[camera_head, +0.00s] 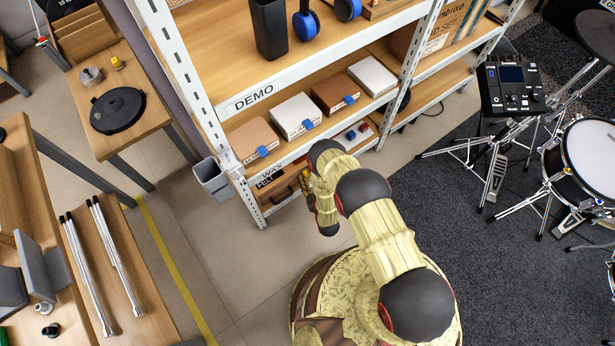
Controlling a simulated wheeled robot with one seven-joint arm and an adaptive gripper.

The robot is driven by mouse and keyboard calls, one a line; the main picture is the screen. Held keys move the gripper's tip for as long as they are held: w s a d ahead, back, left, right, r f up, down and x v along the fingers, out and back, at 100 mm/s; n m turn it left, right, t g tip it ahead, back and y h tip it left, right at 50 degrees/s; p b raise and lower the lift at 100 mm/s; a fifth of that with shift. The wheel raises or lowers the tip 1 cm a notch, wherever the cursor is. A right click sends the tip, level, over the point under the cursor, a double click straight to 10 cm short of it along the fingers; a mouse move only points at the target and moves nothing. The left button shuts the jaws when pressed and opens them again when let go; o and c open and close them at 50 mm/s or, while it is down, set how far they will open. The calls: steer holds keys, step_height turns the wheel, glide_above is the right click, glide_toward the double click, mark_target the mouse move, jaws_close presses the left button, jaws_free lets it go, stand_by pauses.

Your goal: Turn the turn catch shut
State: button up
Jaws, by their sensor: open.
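My arm reaches from the base toward the lower left part of the metal shelf rack (187,88). My gripper (304,184) is at the arm's end, small and partly hidden by my wrist, beside the lowest shelf near the "WAX" and "FELT" labels (269,177). It is open. I cannot make out a turn catch; it may be hidden behind my arm or too small to tell. Whether the gripper touches anything cannot be told.
Boxes with blue tags (297,115) stand on the middle shelf. A grey bin (211,180) hangs at the rack's left post. A drum kit (582,160) stands on dark carpet at right. A wooden bench (90,240) with metal tubes is at left; the floor between is clear.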

steer(key=shift+c, duration=0.6)
jaws_close()
steer(key=shift+r, duration=0.1)
steer(key=shift+w+d+r+m+g+y+p, duration=0.15)
steer(key=shift+m+g+p, duration=0.15)
steer(key=shift+m, duration=0.25)
steer(key=shift+s+f+m+g+y+p, duration=0.15)
steer(key=shift+m+g, duration=0.15)
steer(key=shift+m, duration=0.25)
steer(key=m+y, duration=0.1)
steer(key=m+g, duration=0.1)
steer(key=m, duration=0.1)
steer(key=shift+w+d+r+y, duration=0.1)
steer(key=shift+w+d+y, duration=0.1)
steer(key=shift+y, duration=0.2)
steer(key=m+g+y, duration=0.1)
steer(key=m+y, duration=0.1)
steer(key=m, duration=0.1)
steer(key=m+g+y+b, duration=0.1)
steer(key=m+y, duration=0.1)
steer(key=m, duration=0.1)
steer(key=shift+w+d+g, duration=0.15)
steer(key=shift+d+g, duration=0.05)
steer(key=shift+g, duration=0.1)
steer(key=shift+m, duration=0.3)
